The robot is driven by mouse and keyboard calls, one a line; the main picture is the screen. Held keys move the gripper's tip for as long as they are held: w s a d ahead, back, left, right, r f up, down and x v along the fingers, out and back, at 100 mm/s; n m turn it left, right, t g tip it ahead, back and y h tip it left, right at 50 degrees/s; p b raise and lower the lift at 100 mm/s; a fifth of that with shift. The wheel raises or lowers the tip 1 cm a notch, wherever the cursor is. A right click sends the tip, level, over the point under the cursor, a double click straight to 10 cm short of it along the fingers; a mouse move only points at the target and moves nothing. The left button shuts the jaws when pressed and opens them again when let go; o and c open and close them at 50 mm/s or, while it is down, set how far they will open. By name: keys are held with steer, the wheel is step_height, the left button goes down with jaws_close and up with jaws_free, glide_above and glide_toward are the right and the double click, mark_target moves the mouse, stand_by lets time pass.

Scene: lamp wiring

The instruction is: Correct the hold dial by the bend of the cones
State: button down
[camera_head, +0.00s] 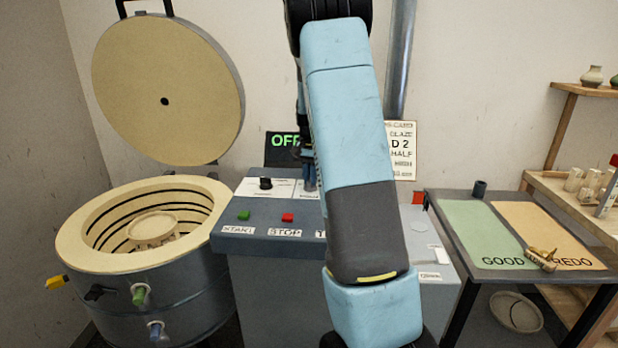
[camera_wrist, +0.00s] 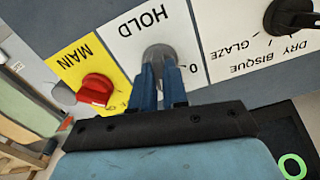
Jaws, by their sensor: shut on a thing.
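The grey hold dial (camera_wrist: 158,51) sits on a white panel marked HOLD in the wrist view. A "0" mark shows beside it; the dial's pointer is hidden. My gripper (camera_wrist: 160,76) is shut on the dial, its two blue fingers at either side of it. In the head view my gripper (camera_head: 310,178) shows only partly at the control panel, behind my arm, and the dial is hidden. A small tan piece with a label and prongs (camera_head: 541,258), perhaps the cones, lies on the orange REDO area (camera_head: 540,225); I cannot tell its bend.
The kiln (camera_head: 75,240) stands open at left, its lid (camera_head: 165,95) raised. The control panel has a green START button (camera_head: 243,215), a red STOP button (camera_head: 287,217) and a black dial (camera_head: 265,183). The red MAIN switch (camera_wrist: 95,90) is beside HOLD. The display (camera_head: 283,142) reads OFF.

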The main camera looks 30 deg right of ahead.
steer(key=shift+w+a+m, duration=0.1)
steer(key=shift+a+m, duration=0.1)
steer(key=shift+m, duration=0.2)
steer(key=c, duration=1.4)
jaws_free()
steer(key=shift+o, duration=1.3)
steer(key=shift+d, duration=0.1)
step_height(320, 180, up, 14)
steer(key=shift+f, duration=0.15)
